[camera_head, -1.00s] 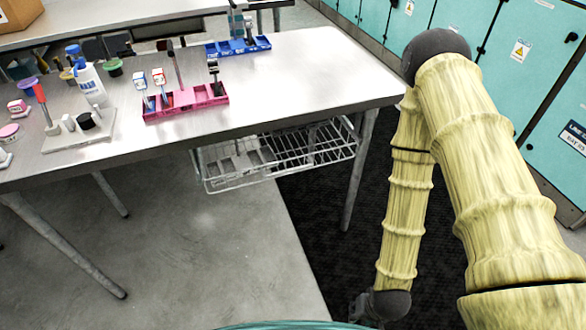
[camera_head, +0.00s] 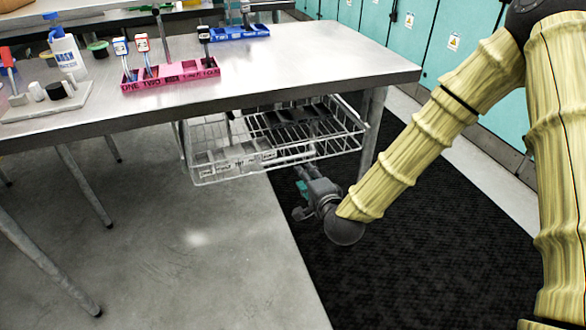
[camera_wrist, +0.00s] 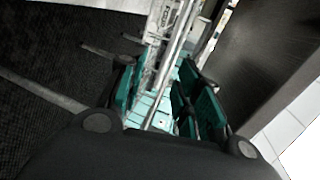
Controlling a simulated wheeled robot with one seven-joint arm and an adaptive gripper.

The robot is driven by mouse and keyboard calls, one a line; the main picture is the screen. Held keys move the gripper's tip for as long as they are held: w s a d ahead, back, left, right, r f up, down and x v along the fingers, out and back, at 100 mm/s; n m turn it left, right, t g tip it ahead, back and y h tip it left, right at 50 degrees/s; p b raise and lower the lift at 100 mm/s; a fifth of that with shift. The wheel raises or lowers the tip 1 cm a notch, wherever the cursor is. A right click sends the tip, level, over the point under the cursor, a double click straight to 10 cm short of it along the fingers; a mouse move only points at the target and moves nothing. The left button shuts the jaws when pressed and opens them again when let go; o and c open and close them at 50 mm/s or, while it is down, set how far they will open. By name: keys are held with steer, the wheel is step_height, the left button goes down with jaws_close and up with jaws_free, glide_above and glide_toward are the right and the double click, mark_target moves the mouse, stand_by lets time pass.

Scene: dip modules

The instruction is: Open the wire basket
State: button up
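The wire basket (camera_head: 235,178) hangs under the metal table, its front facing me. Dark slats or items show inside it. A pale bar, perhaps its handle, runs along the front near my gripper. My gripper (camera_head: 304,172) is low in front of the basket's right half, with its fingers at the front wires. In the wrist view my gripper (camera_wrist: 157,78) has its two teal-and-black fingers apart. White wires and a printed label of the basket (camera_wrist: 172,45) show between and beyond the fingers. I cannot tell whether either finger touches a wire.
The table (camera_head: 330,65) stands above the basket, its right leg (camera_head: 373,125) close beside it. A pink tray (camera_head: 170,78) and blue tray (camera_head: 240,34) sit on top. Teal cabinets (camera_head: 430,45) stand behind. The floor in front is clear.

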mark_target(293, 157)
steer(key=x, duration=0.3)
steer(key=r+b+x, duration=0.1)
steer(key=x, duration=0.7)
steer(key=shift+w+a+r, duration=0.15)
steer(key=shift+w+r, duration=0.15)
steer(key=shift+w, duration=0.05)
jaws_close()
